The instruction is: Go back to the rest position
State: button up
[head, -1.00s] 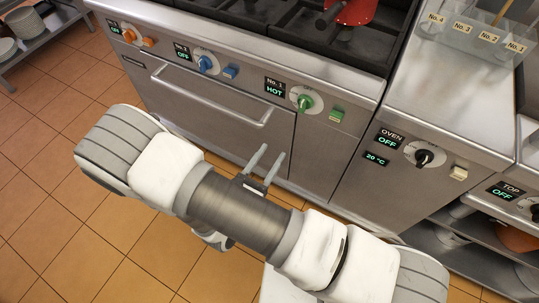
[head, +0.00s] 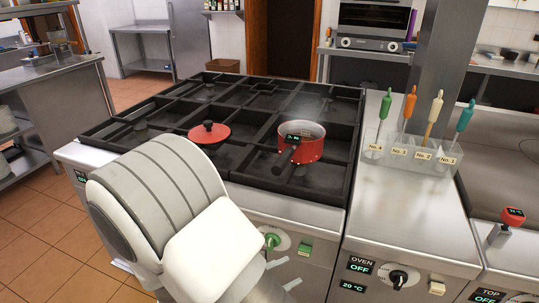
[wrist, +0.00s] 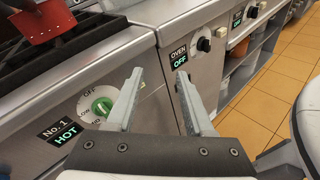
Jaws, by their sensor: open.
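My gripper (wrist: 159,75) is open and empty in the wrist view, its two grey fingers apart in front of the stove's steel front panel. The fingers also show as pale tips low in the head view (head: 285,273), beside the green knob (head: 273,240). My folded white and grey arm fills the lower left of the head view and hides part of the stove front. In the wrist view the green knob (wrist: 102,106) is left of the fingers, beside a display (wrist: 58,132) reading No. 1 HOT.
A red pot (head: 318,154) and a red lid (head: 209,132) sit on the black grate (head: 262,104). Several coloured-handled utensils stand in a labelled clear holder (head: 447,160) at right. The oven display (head: 361,265) reads OFF. Tiled floor (head: 32,235) is open at left.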

jog(key=s+d+r+m+g+y+p, duration=0.3)
jog(key=s+d+r+m+g+y, duration=0.25)
jog(key=d+r+m+g, duration=0.55)
jog(key=s+r+m+t+y+p, duration=0.2)
jog(key=s+r+m+t+y, duration=0.2)
jog(key=r, duration=1.1)
jog(key=m+t+y, duration=0.3)
jog(key=m, duration=0.3)
jog(key=shift+r+t, duration=0.15)
jog(key=shift+t, duration=0.25)
